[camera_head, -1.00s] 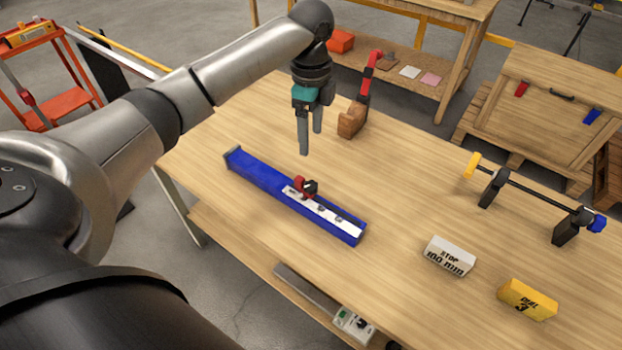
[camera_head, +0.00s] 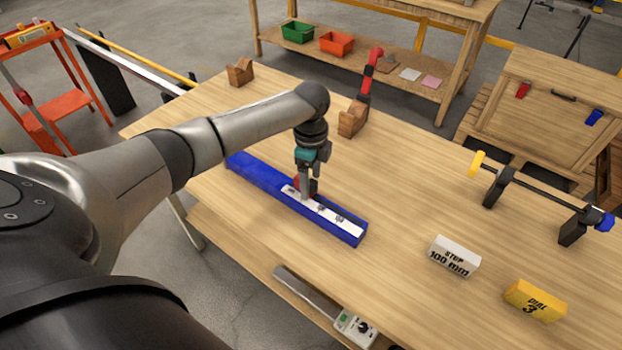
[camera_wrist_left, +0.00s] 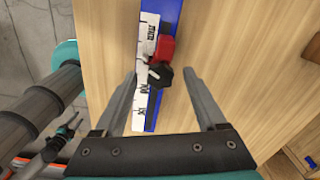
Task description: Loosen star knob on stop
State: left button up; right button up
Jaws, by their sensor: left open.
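The blue rail (camera_head: 262,179) lies on the wooden workbench with a white printed scale (camera_head: 335,217) on its front half. A red stop (camera_head: 313,186) sits on the rail, partly hidden behind my left gripper (camera_head: 306,194). In the left wrist view the red stop (camera_wrist_left: 164,48) carries a black star knob (camera_wrist_left: 158,77). My left gripper (camera_wrist_left: 160,78) is open, with one finger on each side of the knob and gaps showing. It points down, low over the stop; I cannot tell whether the tips reach knob height.
A white block marked STOP 100 mm (camera_head: 454,256) and a yellow block marked DIAL 3 (camera_head: 535,300) lie to the right. A rod on black supports (camera_head: 498,187) stands behind them. A wooden block with a red-handled tool (camera_head: 354,118) stands behind my gripper.

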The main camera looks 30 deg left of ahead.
pick_arm(q)
grip_shut()
dwell(0.6)
